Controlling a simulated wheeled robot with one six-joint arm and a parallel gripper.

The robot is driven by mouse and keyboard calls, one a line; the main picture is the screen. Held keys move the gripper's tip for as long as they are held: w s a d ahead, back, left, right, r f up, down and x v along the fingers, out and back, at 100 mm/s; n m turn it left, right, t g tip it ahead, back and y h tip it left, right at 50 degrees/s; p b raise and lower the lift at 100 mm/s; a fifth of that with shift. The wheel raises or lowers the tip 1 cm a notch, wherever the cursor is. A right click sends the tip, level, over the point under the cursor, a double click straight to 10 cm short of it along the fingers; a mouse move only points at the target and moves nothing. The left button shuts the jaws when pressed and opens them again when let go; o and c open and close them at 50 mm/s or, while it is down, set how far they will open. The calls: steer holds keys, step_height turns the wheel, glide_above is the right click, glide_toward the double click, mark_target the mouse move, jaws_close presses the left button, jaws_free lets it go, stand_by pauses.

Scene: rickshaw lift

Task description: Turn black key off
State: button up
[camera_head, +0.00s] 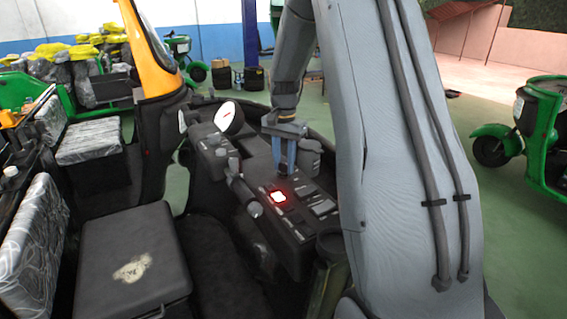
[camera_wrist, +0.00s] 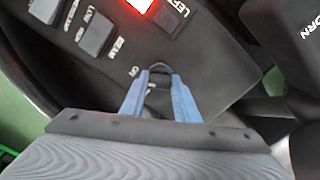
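My gripper (camera_wrist: 160,77) has two blue fingers pointing down at the dark dashboard panel. In the head view my gripper (camera_head: 284,172) is over the panel, just behind a lit red switch. The black key (camera_wrist: 158,70) shows in the wrist view as a small dark rounded piece at the fingertips, one finger on each side. The fingers stand apart with a narrow gap. I cannot tell whether they press on the key. Small white ON and OFF lettering (camera_wrist: 134,71) is beside it. In the head view the key is hidden by the fingers.
The glowing red switch (camera_head: 278,197) sits close in front of the fingers. Labelled rocker switches (camera_wrist: 96,35) line the panel. A handlebar grip (camera_head: 247,196) and a round white gauge (camera_head: 229,118) are to the left. A black seat box (camera_head: 128,262) stands at lower left.

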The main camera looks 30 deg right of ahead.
mark_target(284, 163)
steer(key=shift+n, duration=0.4)
steer(key=shift+c, duration=0.2)
steer(key=n, duration=0.4)
steer(key=shift+r+n, duration=0.1)
steer(key=shift+n, duration=0.3)
steer(key=n, duration=0.6)
steer(key=shift+p, duration=0.4)
steer(key=shift+w+n, duration=0.1)
steer(key=shift+n, duration=0.2)
steer(key=o, duration=1)
steer(key=shift+o, duration=0.2)
steer(key=shift+r, duration=0.1)
steer(key=shift+r+b, duration=1.3)
steer(key=shift+r, duration=2.5)
